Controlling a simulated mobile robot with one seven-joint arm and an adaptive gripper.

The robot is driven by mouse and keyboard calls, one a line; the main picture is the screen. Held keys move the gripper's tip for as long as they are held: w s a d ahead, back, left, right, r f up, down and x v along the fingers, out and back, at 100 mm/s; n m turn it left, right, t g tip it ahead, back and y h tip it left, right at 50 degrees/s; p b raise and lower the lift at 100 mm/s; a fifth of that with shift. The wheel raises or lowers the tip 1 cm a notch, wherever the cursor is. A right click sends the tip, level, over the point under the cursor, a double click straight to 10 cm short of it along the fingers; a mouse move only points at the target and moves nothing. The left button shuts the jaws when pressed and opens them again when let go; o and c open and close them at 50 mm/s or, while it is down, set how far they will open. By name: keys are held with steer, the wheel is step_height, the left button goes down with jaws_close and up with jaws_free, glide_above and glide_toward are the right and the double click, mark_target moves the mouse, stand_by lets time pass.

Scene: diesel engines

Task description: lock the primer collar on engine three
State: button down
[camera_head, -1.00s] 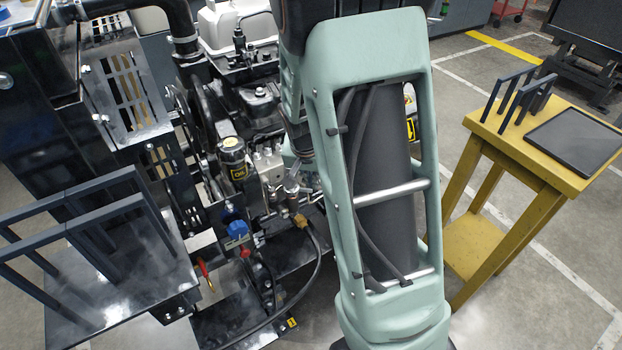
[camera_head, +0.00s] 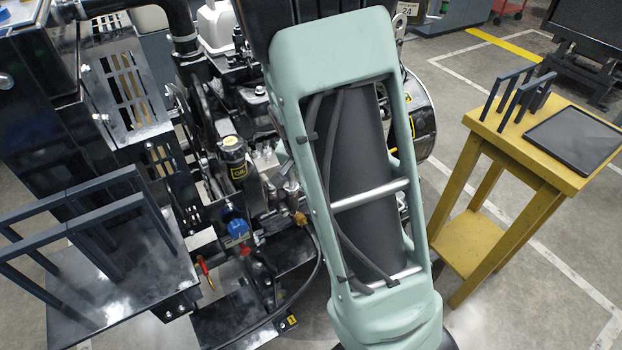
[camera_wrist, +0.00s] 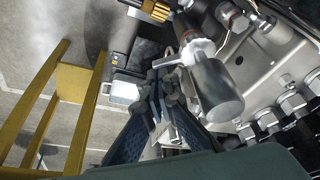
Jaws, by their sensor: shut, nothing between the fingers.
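In the wrist view a silver primer cylinder (camera_wrist: 216,92) hangs from a fitting with a dark red band. A light grey collar (camera_wrist: 199,49) sits around its upper end, with a small lever (camera_wrist: 168,60) sticking out to the left. My gripper (camera_wrist: 166,82) is shut and empty. Its fingertips are just below the lever and left of the cylinder; I cannot tell whether they touch the lever. In the head view the engine (camera_head: 205,95) stands behind my arm, which hides the gripper. No engine number is readable.
A yellow table (camera_head: 545,150) with a dark tray (camera_head: 573,140) and rack stands right. A black platform with grey rails (camera_head: 120,285) is at left. An oil-labelled cylinder (camera_head: 232,152), blue knob (camera_head: 237,229) and dark hose (camera_head: 318,265) lie close to my arm. Floor between engine and table is clear.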

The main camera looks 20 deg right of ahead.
steer(key=shift+s+a+m+g+h+p, duration=0.35)
steer(key=shift+a+m+p, duration=0.3)
steer(key=shift+m+p, duration=0.5)
steer(key=shift+s+a+m+g+h+p, duration=0.1)
steer(key=shift+s+a+m+g+p, duration=0.2)
steer(key=shift+s+a+m+p, duration=0.55)
steer(key=shift+s+a+m+g+h+p, duration=0.1)
steer(key=shift+a+m+g+h+p, duration=0.3)
steer(key=shift+m+p, duration=1)
steer(key=shift+a+f, duration=0.1)
steer(key=shift+a, duration=0.2)
steer(key=shift+y, duration=0.25)
steer(key=v, duration=1.2)
steer(key=shift+s, duration=0.1)
